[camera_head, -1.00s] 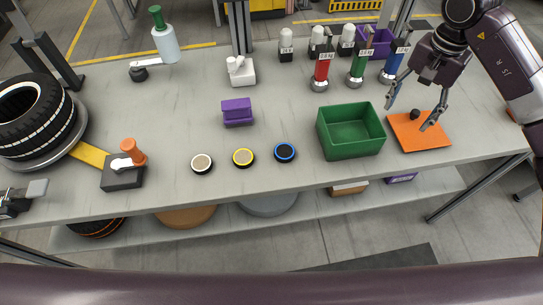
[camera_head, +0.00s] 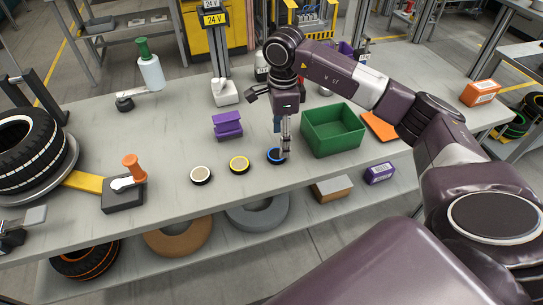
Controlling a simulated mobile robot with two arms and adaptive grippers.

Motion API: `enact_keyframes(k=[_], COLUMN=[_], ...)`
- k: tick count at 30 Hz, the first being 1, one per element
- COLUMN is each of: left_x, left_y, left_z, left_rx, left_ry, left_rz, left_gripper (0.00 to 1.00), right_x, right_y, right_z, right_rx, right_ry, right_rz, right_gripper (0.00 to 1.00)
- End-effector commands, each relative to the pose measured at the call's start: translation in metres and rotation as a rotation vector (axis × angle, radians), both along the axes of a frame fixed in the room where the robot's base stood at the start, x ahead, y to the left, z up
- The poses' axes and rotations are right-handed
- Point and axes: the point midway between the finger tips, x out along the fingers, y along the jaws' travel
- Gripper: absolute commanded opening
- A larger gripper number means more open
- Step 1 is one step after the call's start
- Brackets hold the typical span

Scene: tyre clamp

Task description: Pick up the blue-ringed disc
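The blue-ringed disc (camera_head: 274,156) lies on the grey workbench, at the right end of a row of three discs. My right gripper (camera_head: 284,154) points straight down at it, with its fingertips at the disc's right side, overlapping it in the picture. The fingers are seen nearly edge-on, so I cannot tell how far apart they are or whether they grip the disc. The disc seems to rest on the bench. My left gripper is not in view.
A yellow-ringed disc (camera_head: 239,165) and a cream-topped disc (camera_head: 201,175) lie to the left. A purple block (camera_head: 227,125) stands behind. A green bin (camera_head: 333,133) stands close to the right. An orange-handled clamp (camera_head: 126,190) is further left.

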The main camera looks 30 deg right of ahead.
Motion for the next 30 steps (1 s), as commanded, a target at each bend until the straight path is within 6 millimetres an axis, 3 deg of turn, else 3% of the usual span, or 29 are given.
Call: enact_keyframes(k=[6, 10, 19, 30], left_x=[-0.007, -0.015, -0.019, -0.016], left_y=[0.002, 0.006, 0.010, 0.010], left_z=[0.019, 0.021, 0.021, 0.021], left_rx=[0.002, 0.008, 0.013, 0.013], left_ry=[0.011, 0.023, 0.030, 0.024], left_rz=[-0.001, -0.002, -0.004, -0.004], left_gripper=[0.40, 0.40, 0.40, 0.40], right_x=[0.001, 0.002, 0.003, 0.003], right_y=[0.007, 0.006, 0.006, 0.006], right_z=[-0.027, -0.045, -0.052, -0.051], right_rx=[0.001, 0.001, 0.000, 0.000], right_ry=[0.006, 0.002, 0.000, 0.000], right_rz=[0.003, 0.002, 0.004, 0.004], right_gripper=[0.60, 0.60, 0.60, 0.21])
